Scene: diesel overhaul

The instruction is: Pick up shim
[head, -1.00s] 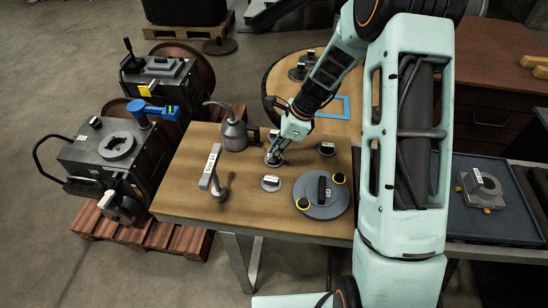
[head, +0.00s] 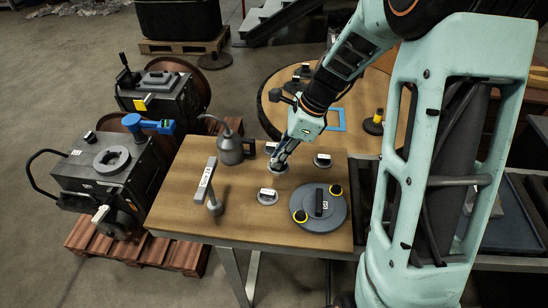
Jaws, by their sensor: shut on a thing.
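My gripper (head: 280,158) reaches down to the wooden table and is shut on a small round grey shim (head: 278,168). The fingers partly hide that piece, and I cannot tell whether it is clear of the tabletop. A similar grey disc with a white-labelled block (head: 268,197) lies in front of it, a little to the left. Another such disc (head: 322,160) lies to the right of my gripper.
A large grey round plate (head: 320,207) with two yellow-ringed knobs sits at the table's front right. Engine blocks (head: 110,165) stand beyond the table's left edge. Bare wood (head: 240,225) shows at the front.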

